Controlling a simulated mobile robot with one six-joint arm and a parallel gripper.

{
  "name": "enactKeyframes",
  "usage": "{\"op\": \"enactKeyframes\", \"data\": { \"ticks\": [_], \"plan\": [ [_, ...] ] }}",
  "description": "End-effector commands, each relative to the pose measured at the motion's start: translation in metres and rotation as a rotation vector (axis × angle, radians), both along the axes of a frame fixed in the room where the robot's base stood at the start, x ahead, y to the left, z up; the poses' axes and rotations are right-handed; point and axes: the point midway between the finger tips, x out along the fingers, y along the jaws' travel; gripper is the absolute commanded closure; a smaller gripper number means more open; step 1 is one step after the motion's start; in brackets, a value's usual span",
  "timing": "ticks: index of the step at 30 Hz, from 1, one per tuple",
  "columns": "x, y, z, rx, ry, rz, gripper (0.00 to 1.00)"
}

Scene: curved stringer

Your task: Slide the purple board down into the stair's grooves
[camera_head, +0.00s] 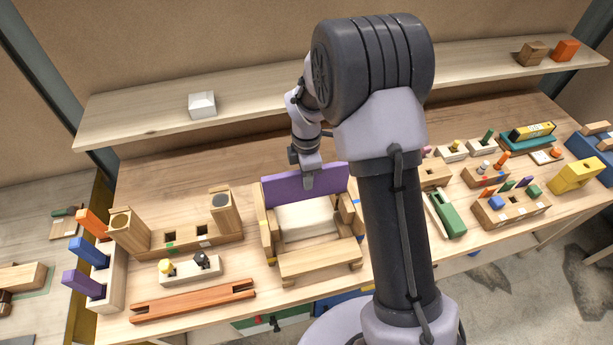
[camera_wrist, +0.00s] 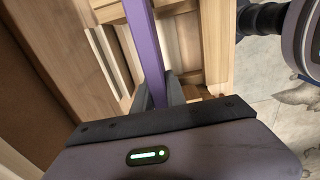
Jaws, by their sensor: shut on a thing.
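The purple board (camera_head: 290,187) stands on edge at the back of the wooden stair (camera_head: 320,261), between its two side pieces, in the head view. My gripper (camera_head: 310,180) is shut on the board's upper edge near its middle. In the wrist view the board (camera_wrist: 147,45) runs up from between my gripper's fingers (camera_wrist: 160,92), seen along its top edge, with the stair's wood (camera_wrist: 215,45) beside it. The grooves are hidden, so I cannot tell how deep the board sits in them. My arm covers part of the stair's right side.
A wooden block with two posts (camera_head: 190,238) and an orange-brown grooved bar (camera_head: 190,301) stand left of the stair. A rack with coloured pegs (camera_head: 108,290) is at the far left. A shelf (camera_head: 250,102) with a white box (camera_head: 202,105) runs behind. Several small peg blocks stand at right.

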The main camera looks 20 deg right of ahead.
Motion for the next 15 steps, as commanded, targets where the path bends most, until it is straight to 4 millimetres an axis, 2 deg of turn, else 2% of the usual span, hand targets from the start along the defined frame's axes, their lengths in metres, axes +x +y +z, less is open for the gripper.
{"op": "enactKeyframes", "data": {
  "ticks": [15],
  "plan": [
    [0.000, 0.000, -0.014, 0.000, -0.001, 0.000, 1.00]
  ]
}}
